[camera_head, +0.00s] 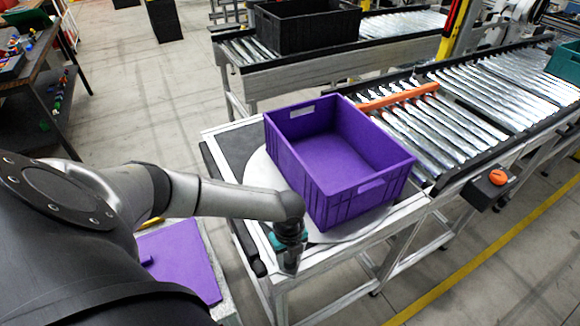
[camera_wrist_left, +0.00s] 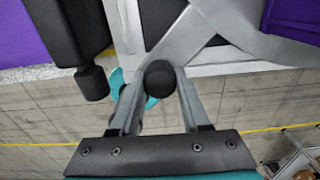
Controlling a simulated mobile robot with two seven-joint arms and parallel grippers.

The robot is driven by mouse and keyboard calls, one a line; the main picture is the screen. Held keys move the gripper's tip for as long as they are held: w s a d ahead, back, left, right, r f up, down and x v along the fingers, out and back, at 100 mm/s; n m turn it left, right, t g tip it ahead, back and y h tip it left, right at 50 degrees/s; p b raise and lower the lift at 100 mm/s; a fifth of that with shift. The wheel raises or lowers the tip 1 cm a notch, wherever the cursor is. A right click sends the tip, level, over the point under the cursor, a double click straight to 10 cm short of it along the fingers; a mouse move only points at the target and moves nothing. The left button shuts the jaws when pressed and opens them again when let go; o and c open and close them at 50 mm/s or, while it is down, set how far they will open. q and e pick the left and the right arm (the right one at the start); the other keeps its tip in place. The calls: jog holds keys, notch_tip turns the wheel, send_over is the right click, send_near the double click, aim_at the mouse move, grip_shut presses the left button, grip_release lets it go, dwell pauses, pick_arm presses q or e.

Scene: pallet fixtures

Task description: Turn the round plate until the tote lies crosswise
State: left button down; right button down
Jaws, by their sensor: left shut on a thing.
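The purple tote (camera_head: 345,150) stands upright and looks empty on the pale round plate (camera_head: 262,172), which lies on the frame table at the near end of a roller conveyor. My left gripper (camera_head: 288,262) is at the plate's near-left edge, below the tote. In the left wrist view, its fingers (camera_wrist_left: 160,100) are shut on a round black knob (camera_wrist_left: 160,77) beside a grey metal bar. The tote covers much of the plate. My right gripper is not in view.
An orange bar (camera_head: 398,97) lies across the rollers behind the tote. A black box with an orange button (camera_head: 497,177) sits at the conveyor's side. A purple panel (camera_head: 180,258) lies at the lower left. A black crate (camera_head: 305,25) stands on the rear conveyor.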

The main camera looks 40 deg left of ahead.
pick_arm(q)
jog(key=shift+s+a, duration=0.15)
jog(key=shift+a, duration=0.2)
jog(key=shift+c, duration=1.9)
grip_release()
jog(key=shift+r, duration=0.1)
notch_tip(320, 180, up, 15)
jog(key=shift+p, duration=0.45)
jog(key=shift+d, duration=0.1)
